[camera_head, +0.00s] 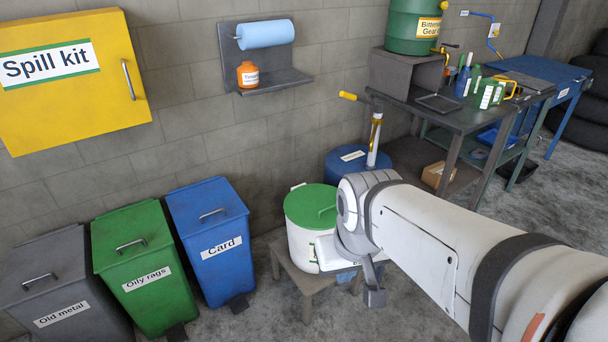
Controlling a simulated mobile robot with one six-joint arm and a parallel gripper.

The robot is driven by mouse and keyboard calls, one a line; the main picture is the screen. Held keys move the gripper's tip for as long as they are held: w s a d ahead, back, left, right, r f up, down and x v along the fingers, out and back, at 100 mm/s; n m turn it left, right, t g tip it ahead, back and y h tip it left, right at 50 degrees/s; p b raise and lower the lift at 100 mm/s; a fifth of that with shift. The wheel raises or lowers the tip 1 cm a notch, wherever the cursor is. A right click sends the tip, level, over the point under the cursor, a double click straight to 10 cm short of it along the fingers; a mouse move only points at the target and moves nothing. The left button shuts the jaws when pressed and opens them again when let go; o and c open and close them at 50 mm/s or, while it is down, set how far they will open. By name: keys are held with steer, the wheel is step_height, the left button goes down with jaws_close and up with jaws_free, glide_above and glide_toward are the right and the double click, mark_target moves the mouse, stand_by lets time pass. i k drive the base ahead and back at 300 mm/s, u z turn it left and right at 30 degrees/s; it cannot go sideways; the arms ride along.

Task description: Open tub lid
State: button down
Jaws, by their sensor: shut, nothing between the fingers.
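A white tub (300,246) stands on a small grey stool (300,279) in the middle of the view. Its round green lid (306,203) sits on top, with a thin green handle near the right side. My gripper (374,297) is shut and empty, pointing down in front and to the right of the tub. My wrist covers the tub's right side, so I cannot tell whether the gripper touches the tub. Part of the tub's label is hidden.
A blue drum (345,162) with a yellow-handled pump (375,135) stands behind my wrist. Blue (213,235), green (138,265) and grey (55,285) bins stand to the left. A workbench (460,116) is at the right rear. Grey floor is open in front.

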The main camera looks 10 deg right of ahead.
mark_target(310, 206)
steer(key=z, duration=0.05)
steer(key=i, duration=1)
steer(key=u, duration=0.05)
